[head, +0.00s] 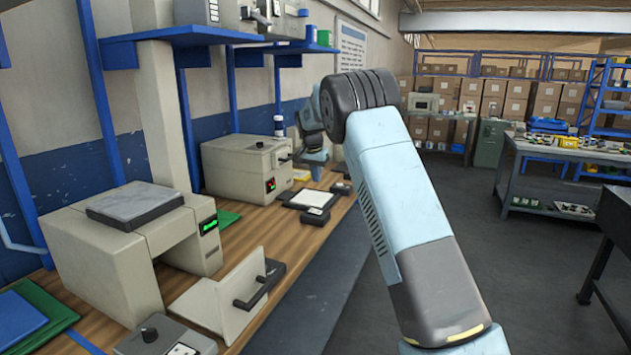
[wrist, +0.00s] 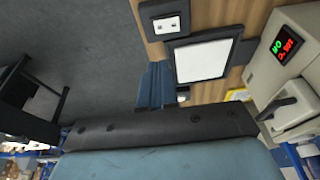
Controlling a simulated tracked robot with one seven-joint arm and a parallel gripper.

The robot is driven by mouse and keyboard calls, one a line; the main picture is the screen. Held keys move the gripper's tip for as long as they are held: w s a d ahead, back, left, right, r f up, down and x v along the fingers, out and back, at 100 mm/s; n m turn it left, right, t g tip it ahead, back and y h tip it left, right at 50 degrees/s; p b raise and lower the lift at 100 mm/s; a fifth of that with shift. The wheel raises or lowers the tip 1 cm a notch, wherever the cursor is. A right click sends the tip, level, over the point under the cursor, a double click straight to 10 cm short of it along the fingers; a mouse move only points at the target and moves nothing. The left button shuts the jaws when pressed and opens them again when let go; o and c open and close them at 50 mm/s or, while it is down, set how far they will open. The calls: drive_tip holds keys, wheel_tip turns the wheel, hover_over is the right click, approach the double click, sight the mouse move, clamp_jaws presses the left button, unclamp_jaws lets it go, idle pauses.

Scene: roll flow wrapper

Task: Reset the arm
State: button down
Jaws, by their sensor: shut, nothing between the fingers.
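My arm rises in the middle of the head view, with a pale blue link and a dark ribbed joint at the top. Beyond that joint the arm bends down to the left. In the wrist view a pale blue and black part of my arm fills the bottom, and the fingers are not clear.
A nearer beige machine (head: 120,255) with a grey top plate stands on the bench (head: 310,236). An upright pale plate (head: 228,297) and a white pad in a black frame (head: 312,199) are also there. Blue shelves (head: 205,36) hang above. Open floor (head: 520,270) lies right.

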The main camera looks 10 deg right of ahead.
drive_tip(key=s+d+r+n+y, duration=0.1)
drive_tip(key=s+d+r, duration=0.1)
drive_tip(key=s+r, duration=0.6)
drive_tip(key=s+d+r+n+t, duration=0.15)
drive_tip(key=s+r, duration=0.25)
drive_tip(key=s, duration=0.7)
drive_tip(key=s+d+r+n+y, duration=0.1)
drive_tip(key=s+d+r, duration=0.2)
drive_tip(key=s+r, duration=0.5)
drive_tip(key=s+f+n, duration=0.1)
drive_tip(key=s+f, duration=0.2)
drive_tip(key=s, duration=0.8)
drive_tip(key=s+f+n+t, duration=0.1)
drive_tip(key=s+f, duration=0.1)
drive_tip(key=s, duration=0.8)
drive_tip(key=s+f+n, duration=0.1)
drive_tip(key=s+f, duration=0.2)
drive_tip(key=s, duration=0.8)
drive_tip(key=shift+s+f, duration=0.35)
